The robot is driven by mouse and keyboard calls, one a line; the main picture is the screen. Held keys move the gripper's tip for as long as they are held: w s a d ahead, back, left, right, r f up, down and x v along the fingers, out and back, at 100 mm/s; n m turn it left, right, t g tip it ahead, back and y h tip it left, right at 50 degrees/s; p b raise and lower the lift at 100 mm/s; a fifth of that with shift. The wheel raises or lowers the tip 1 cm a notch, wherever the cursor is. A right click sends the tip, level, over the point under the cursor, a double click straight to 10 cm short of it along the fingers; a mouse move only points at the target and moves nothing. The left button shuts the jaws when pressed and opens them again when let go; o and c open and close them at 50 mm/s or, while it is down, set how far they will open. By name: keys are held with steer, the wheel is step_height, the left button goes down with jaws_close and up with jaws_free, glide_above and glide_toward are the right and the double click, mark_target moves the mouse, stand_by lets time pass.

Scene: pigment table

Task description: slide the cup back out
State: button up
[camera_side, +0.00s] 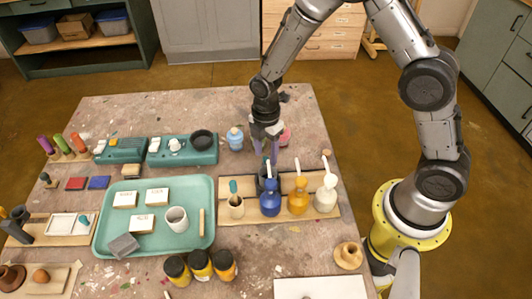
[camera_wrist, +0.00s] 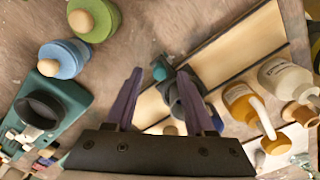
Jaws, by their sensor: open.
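A dark grey cup (camera_wrist: 186,92) stands at the wooden rack (camera_wrist: 222,58); a teal-topped piece (camera_wrist: 160,68) shows beside it in the wrist view. In the side view the cup (camera_side: 266,181) is mostly hidden behind a blue pump bottle (camera_side: 270,201). My gripper (camera_side: 265,156) is open, with its purple fingers pointing down above the rack. In the wrist view the cup shows by the right finger of my gripper (camera_wrist: 160,88), which covers part of it. I cannot tell whether they touch.
A light blue jar (camera_side: 235,139) stands behind. A teal tray (camera_side: 207,186) holds a white cup (camera_side: 177,219).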

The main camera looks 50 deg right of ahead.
steer(key=shift+f, duration=0.45)
jaws_close()
steer(key=shift+r, duration=0.1)
stand_by(1.1)
